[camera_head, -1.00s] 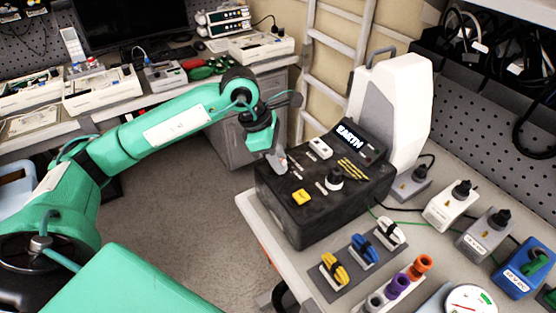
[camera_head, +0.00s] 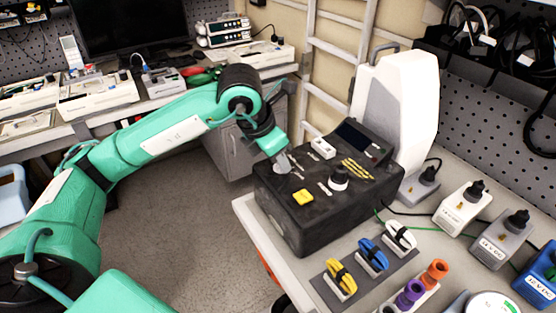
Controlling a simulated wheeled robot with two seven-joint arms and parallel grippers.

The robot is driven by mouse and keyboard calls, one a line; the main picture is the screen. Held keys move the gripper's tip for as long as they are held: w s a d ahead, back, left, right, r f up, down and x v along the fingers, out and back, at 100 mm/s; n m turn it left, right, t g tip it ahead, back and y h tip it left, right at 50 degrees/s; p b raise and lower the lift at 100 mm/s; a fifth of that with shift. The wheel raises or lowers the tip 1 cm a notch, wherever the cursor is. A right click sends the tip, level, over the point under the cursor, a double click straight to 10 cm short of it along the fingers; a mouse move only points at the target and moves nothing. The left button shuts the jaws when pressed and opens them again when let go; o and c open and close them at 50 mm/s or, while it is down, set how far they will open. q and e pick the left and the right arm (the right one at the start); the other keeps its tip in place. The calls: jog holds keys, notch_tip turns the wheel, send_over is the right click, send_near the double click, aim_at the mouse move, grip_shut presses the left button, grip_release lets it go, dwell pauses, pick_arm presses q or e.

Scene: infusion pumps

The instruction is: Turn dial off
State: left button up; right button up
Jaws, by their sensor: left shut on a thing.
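A black tester box (camera_head: 312,205) stands on the bench, with its display (camera_head: 354,136) dark. My left gripper (camera_head: 284,164) reaches down to the far left part of its top panel. It is shut on the dial there, which the fingers mostly hide. A second knob with a white base (camera_head: 338,178) sits at the right middle of the panel, apart from the gripper. A yellow block (camera_head: 303,197) and a white switch block (camera_head: 322,148) also sit on the panel. My right gripper is not in view.
A tall white casing (camera_head: 405,105) stands behind the box. In front lie yellow, blue and white cable clips (camera_head: 370,255). Several adapters (camera_head: 463,208) line the right side. Open floor lies left of the bench (camera_head: 248,212).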

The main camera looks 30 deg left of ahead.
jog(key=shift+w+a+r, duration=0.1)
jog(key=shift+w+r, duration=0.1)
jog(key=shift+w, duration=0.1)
pick_arm(q)
jog(key=o, duration=1)
jog(key=shift+c, duration=0.2)
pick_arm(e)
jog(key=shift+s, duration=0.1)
pick_arm(q)
jog(key=shift+a+r, duration=0.1)
jog(key=shift+r, duration=0.15)
jog(key=v, duration=1.3)
jog(key=shift+r+b, duration=0.2)
jog(key=shift+b, duration=0.15)
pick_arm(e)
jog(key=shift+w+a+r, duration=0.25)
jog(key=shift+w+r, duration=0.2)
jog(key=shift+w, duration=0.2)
